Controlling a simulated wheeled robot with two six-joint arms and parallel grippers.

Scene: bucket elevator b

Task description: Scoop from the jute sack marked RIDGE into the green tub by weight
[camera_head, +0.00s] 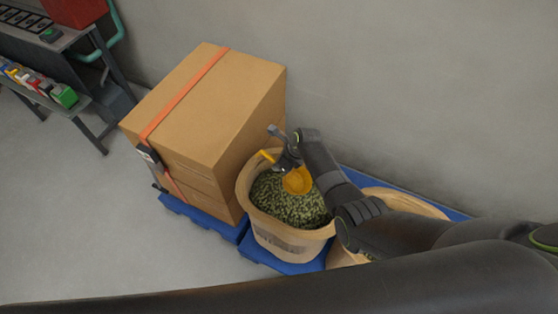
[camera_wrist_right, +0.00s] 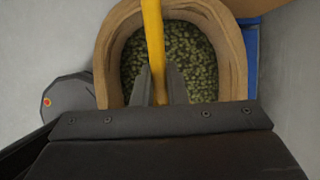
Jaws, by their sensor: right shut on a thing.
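An open jute sack (camera_head: 243,190) stands on a blue pallet and is filled with greenish pellets (camera_head: 280,204). The dark print on its front is too small to read. My right gripper (camera_head: 284,160) is over the sack mouth, shut on a yellow scoop (camera_head: 298,181). The scoop's bowl is at or just above the pellets; I cannot tell if it touches them. In the right wrist view the scoop's yellow handle (camera_wrist_right: 153,35) runs between the fingers (camera_wrist_right: 158,85), above the sack's rolled rim (camera_wrist_right: 110,50). My left gripper is out of view. No tub is clearly recognisable.
Strapped cardboard boxes (camera_head: 200,110) stand left of the sack. A second jute sack (camera_head: 425,203) is right of it, partly hidden by my arm. A grey wall is behind. A bench (camera_head: 50,45) at far left holds small coloured containers, one green (camera_head: 64,96). Floor at left is clear.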

